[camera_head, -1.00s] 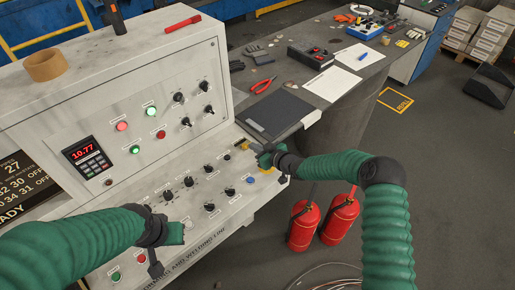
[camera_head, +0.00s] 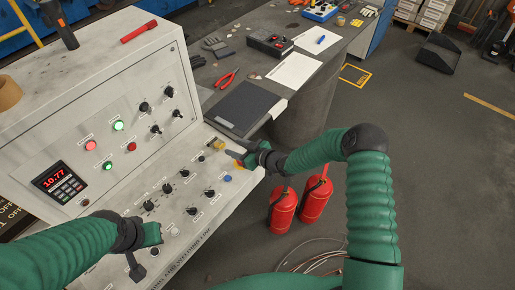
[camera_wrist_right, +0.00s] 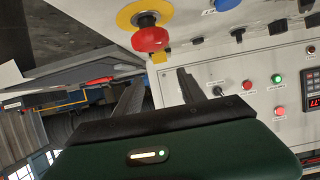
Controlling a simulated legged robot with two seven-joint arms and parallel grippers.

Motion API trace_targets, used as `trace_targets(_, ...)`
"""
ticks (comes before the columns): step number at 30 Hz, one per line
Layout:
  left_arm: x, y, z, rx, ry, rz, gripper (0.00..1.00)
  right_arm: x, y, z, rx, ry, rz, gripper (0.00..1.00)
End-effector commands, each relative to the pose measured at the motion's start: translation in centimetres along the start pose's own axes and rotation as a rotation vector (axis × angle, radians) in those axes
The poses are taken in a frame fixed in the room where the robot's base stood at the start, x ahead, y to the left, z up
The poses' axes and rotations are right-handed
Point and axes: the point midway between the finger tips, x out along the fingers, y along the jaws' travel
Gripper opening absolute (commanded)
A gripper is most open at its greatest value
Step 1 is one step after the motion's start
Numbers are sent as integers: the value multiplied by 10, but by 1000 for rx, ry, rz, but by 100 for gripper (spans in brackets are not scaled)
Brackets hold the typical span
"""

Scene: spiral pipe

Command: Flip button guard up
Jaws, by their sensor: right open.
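A small yellow piece, which looks like the button guard (camera_head: 218,145), is at the right back end of the sloped console panel. In the right wrist view a yellow piece (camera_wrist_right: 159,57) shows partly behind a red mushroom button (camera_wrist_right: 150,38) with a yellow ring. Whether the guard is up or down is too small to tell. My right gripper (camera_head: 238,154) is just right of the guard, low over the panel's edge. Its two fingers are apart and empty in the right wrist view (camera_wrist_right: 158,92). My left gripper (camera_head: 155,233) is over the panel's near left part; its fingers are unclear.
Knobs, a blue button (camera_head: 227,179) and lit buttons cover the console (camera_head: 130,75). A bench (camera_head: 275,85) with a black folder (camera_head: 242,108) and red pliers (camera_head: 227,77) stands behind. Two fire extinguishers (camera_head: 283,209) stand on the floor below my right arm.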

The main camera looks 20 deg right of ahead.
Motion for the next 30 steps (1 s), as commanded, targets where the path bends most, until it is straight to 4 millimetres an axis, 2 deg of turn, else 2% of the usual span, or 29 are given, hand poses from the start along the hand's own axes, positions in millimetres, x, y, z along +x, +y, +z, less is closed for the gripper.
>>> trace_targets(1,-6,0,-2,0,0,0,0,-6,0,-4,1,0,0,47)
trace_targets(30,-55,0,-13,0,0,0,0,-87,1,-15,-1,0,3,47)
